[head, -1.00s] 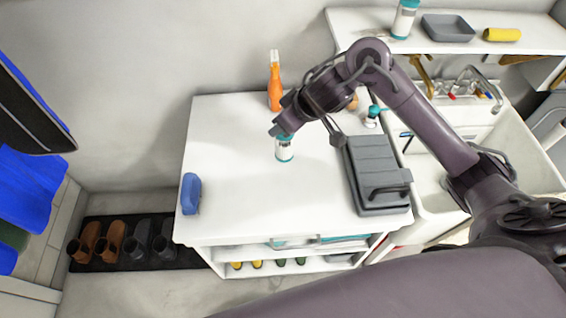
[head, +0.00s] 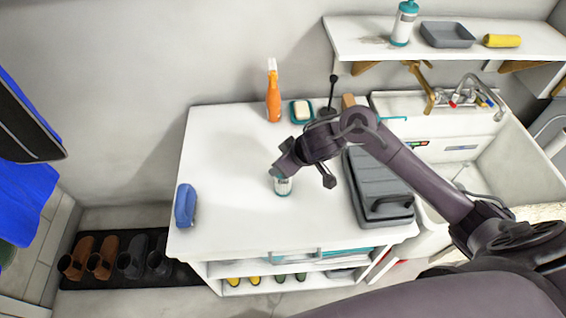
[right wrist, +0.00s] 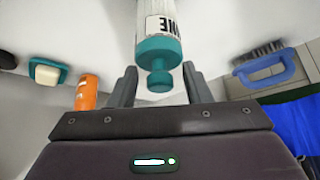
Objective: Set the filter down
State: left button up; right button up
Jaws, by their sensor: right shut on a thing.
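The filter (head: 283,187) is a small white cylinder with a teal end, upright over the middle of the white counter (head: 240,222). In the right wrist view the filter (right wrist: 160,45) shows a label with dark letters and a teal knob toward me. My right gripper (head: 282,174) is shut on it, with one finger on each side. The filter's lower end is at or just above the counter top; I cannot tell if it touches. My left gripper is not in view.
A blue brush (head: 186,205) lies at the counter's left edge. An orange spray bottle (head: 273,95) and a soap dish (head: 301,111) stand at the back. A grey toolbox (head: 380,190) is on the right, near the sink (head: 522,160). The counter around the filter is clear.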

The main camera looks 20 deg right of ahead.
jog(key=shift+f, duration=0.15)
jog(key=o, duration=1.4)
jog(key=shift+r, duration=0.25)
jog(key=p+v, duration=0.2)
jog(key=v, duration=1)
jog(key=shift+s+f, duration=0.1)
